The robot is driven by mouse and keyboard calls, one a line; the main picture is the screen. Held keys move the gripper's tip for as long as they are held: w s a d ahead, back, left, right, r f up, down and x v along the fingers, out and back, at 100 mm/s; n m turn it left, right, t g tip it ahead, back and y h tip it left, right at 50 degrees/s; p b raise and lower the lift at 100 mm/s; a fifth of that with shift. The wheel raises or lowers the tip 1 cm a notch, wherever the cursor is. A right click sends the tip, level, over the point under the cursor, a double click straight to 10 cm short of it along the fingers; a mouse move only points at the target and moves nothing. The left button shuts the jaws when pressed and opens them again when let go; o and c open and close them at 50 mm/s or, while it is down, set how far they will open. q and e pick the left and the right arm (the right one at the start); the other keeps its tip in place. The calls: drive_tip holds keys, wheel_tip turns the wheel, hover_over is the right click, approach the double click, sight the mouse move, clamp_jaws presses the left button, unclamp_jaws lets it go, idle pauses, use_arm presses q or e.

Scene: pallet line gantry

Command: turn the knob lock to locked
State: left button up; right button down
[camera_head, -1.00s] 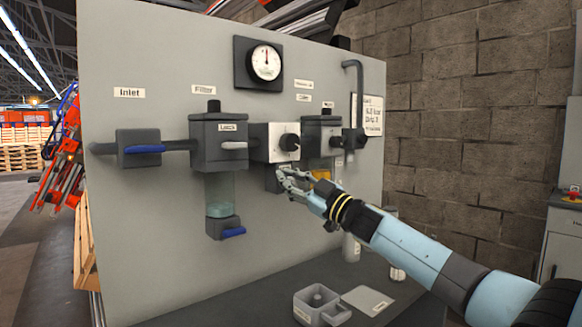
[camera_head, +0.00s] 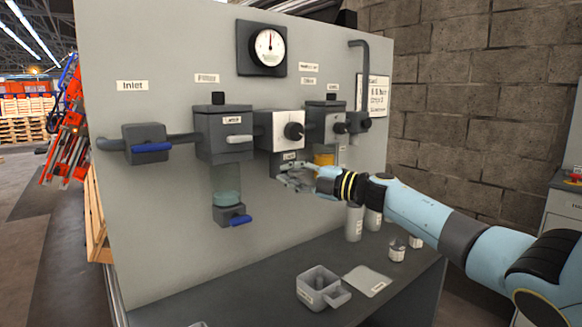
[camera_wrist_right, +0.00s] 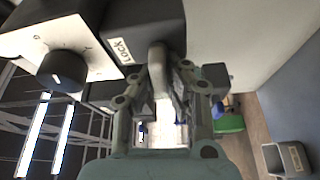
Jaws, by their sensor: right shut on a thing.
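The lock (camera_head: 276,163) is a dark block under the white-faced regulator box with the black round knob (camera_head: 294,131). In the right wrist view the dark block (camera_wrist_right: 150,22) carries a label reading LOCK, and a grey lock handle (camera_wrist_right: 158,62) sticks out from it. My right gripper (camera_head: 288,179) is at the lock from below and to the right. In the wrist view its fingers (camera_wrist_right: 160,85) stand on both sides of the grey handle, shut on it. The fingers hide most of the handle in the head view. My left gripper is not in view.
A filter with a clear bowl (camera_head: 226,185) hangs left of the lock, and an oiler with a yellow bowl (camera_head: 324,158) is close on the right. A pressure gauge (camera_head: 268,50) is above. A small open box (camera_head: 318,285) sits on the bench below.

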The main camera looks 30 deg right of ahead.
drive_tip(key=shift+f+n+g, duration=0.15)
drive_tip(key=shift+n+g, duration=0.15)
drive_tip(key=shift+n, duration=0.3)
drive_tip(key=shift+s+f+p, duration=0.1)
drive_tip(key=shift+f+p, duration=0.05)
drive_tip(key=shift+p, duration=0.2)
drive_tip(key=c, duration=1.3)
unclamp_jaws()
drive_tip(key=shift+c, duration=0.2)
drive_tip(key=shift+s+d, duration=0.1)
drive_tip(key=shift+s, duration=0.1)
drive_tip(key=v, duration=1.1)
drive_tip(key=shift+s, duration=0.3)
